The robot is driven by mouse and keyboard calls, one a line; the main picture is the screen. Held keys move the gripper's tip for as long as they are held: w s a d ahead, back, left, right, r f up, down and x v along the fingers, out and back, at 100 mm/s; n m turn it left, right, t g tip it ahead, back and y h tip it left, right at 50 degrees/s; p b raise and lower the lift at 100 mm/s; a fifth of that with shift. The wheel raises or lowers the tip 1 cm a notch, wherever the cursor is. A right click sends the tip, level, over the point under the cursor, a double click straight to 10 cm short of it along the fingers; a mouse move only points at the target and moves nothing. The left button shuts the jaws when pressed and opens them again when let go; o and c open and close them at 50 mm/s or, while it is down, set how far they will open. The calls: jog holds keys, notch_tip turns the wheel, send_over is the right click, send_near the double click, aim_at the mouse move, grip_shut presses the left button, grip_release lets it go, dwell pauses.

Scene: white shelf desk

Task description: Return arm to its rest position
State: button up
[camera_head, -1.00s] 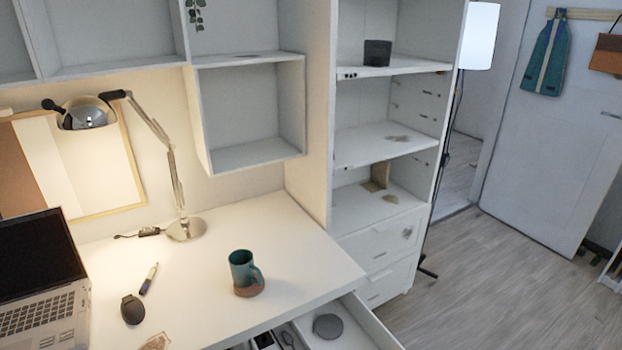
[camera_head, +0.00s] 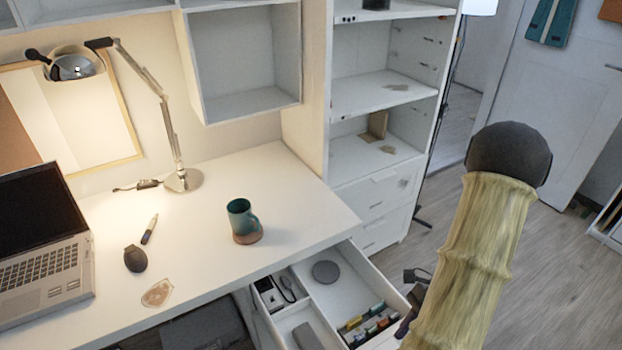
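My arm, in a yellowish sleeve with a dark rounded joint, rises from the bottom right of the head view, in front of the floor and door. A dark part that looks like my gripper (camera_head: 414,292) shows partly behind the sleeve, at the right edge of the open drawer (camera_head: 385,282). The sleeve hides most of it, and its fingers cannot be made out. Whether it holds anything cannot be seen.
The white desk (camera_head: 300,222) holds a laptop (camera_head: 40,245), a lamp (camera_head: 182,178), a teal mug (camera_head: 242,220), a pen (camera_head: 149,230) and a dark mouse (camera_head: 135,258). The open drawer contains a grey disc (camera_head: 326,271) and several small coloured items.

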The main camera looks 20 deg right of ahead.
jog(key=w+a+r+n+t+h, duration=0.35)
jog(key=w+a+r+n, duration=0.2)
jog(key=a+n, duration=0.35)
jog(key=w+a+r+n+t+h, duration=0.2)
jog(key=w+a+r+n+h, duration=0.2)
jog(key=a+r+n, duration=0.55)
notch_tip(320, 180, up, 14)
jog(key=d+n+p, duration=0.2)
jog(key=p, duration=1.5)
jog(key=shift+d, duration=0.25)
jog(key=shift+n, duration=0.25)
jog(key=shift+w, duration=0.1)
